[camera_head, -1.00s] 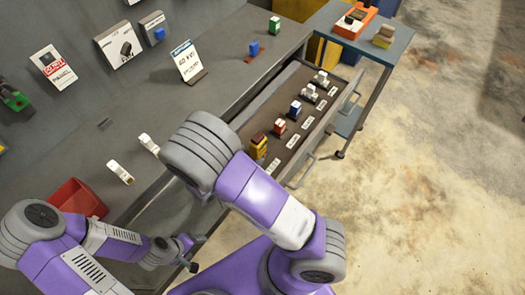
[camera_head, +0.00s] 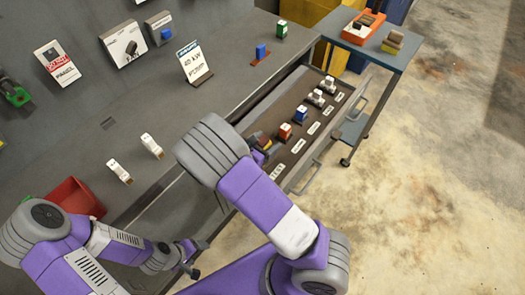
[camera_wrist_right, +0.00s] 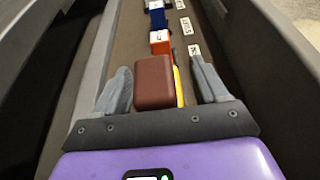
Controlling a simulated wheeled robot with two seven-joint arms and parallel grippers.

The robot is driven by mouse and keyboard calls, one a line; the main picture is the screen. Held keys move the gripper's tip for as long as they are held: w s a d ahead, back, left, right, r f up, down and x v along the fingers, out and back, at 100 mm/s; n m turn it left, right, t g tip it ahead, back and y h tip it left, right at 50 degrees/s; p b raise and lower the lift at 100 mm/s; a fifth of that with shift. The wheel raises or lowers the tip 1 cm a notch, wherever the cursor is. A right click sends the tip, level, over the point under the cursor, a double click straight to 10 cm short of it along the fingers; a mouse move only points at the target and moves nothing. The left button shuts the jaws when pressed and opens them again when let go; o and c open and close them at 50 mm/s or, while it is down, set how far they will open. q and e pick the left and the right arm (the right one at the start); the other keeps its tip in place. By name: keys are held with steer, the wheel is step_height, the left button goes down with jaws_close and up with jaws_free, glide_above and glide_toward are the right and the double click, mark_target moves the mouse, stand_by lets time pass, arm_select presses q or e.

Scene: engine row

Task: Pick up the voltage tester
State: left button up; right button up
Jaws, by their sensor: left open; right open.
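A brown-and-yellow item, which looks like the voltage tester though I cannot be sure, stands nearest me in the open drawer's row. In the head view its top (camera_head: 263,141) shows beside my right arm, which partly covers it. In the right wrist view its brown block (camera_wrist_right: 154,82) and a yellow strip (camera_wrist_right: 179,88) lie between the fingers of my right gripper (camera_wrist_right: 158,75). That gripper is open, with a gap visible on the left side of the block. My left gripper (camera_head: 196,258) is open and empty, low by the bench's front edge.
The drawer also holds a red-and-white item (camera_head: 285,131), a blue one (camera_head: 300,114) and white ones (camera_head: 315,98), with labels alongside. The drawer wall (camera_wrist_right: 88,75) runs close to the left finger. A red bin (camera_head: 77,197) sits on the bench; a cart (camera_head: 385,52) stands behind.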

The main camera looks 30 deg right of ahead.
steer(key=c, duration=1.3)
